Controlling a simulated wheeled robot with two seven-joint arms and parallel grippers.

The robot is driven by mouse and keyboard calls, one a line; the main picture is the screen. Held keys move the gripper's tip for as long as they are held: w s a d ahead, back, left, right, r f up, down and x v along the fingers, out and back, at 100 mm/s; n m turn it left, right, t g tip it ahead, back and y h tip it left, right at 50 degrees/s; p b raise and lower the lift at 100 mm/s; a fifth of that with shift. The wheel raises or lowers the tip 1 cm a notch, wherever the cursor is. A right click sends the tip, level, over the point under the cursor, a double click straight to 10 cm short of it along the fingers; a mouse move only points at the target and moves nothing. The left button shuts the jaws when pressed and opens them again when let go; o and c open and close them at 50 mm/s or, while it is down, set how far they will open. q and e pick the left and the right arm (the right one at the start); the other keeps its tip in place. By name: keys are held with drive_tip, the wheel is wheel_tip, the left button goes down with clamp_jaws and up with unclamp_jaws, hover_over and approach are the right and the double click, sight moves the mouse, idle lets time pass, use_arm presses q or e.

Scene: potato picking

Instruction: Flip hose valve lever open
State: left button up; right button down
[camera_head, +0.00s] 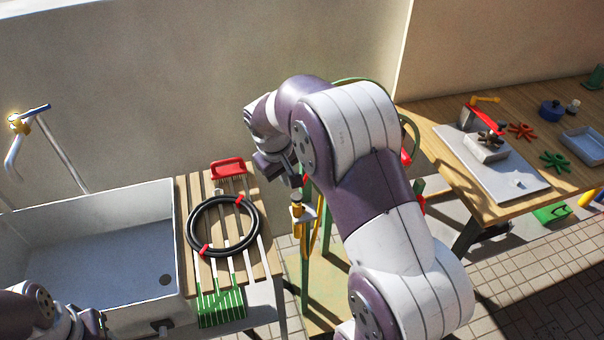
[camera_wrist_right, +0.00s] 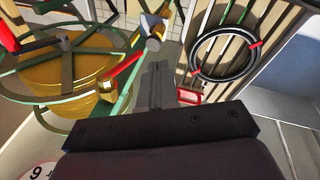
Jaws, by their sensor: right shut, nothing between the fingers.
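The hose valve (camera_head: 297,211) is a small brass-yellow fitting by a pale bracket on the green stand, just right of the slatted board. In the wrist view a brass fitting with a pale block (camera_wrist_right: 153,30) lies just beyond my fingertips. My right gripper (camera_head: 294,180) is shut and empty, pointing down just above the valve; its closed fingers also show in the wrist view (camera_wrist_right: 155,75). Whether they touch it is unclear. My left gripper (camera_head: 92,322) is only partly visible at the bottom left.
A green-framed reel with yellow hose (camera_wrist_right: 60,85) stands beside the valve, with a red bar (camera_wrist_right: 122,72). A black hose ring (camera_head: 190,235) and red brush (camera_head: 228,168) lie on the slatted board. A sink (camera_head: 180,255) is left, a wooden table (camera_head: 440,125) right.

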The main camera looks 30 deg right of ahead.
drive_tip(key=w+d+f+p, duration=0.1)
drive_tip(key=d+f+p, duration=0.1)
drive_tip(key=d+f, duration=0.2)
drive_tip(key=shift+w+d+f+p, duration=0.3)
drive_tip(key=shift+w+f, duration=0.1)
drive_tip(key=shift+f, duration=0.1)
drive_tip(key=shift+d+f+b, duration=0.45)
drive_tip(key=shift+f+b, duration=0.05)
drive_tip(key=shift+b, duration=0.35)
drive_tip(key=shift+r, duration=0.15)
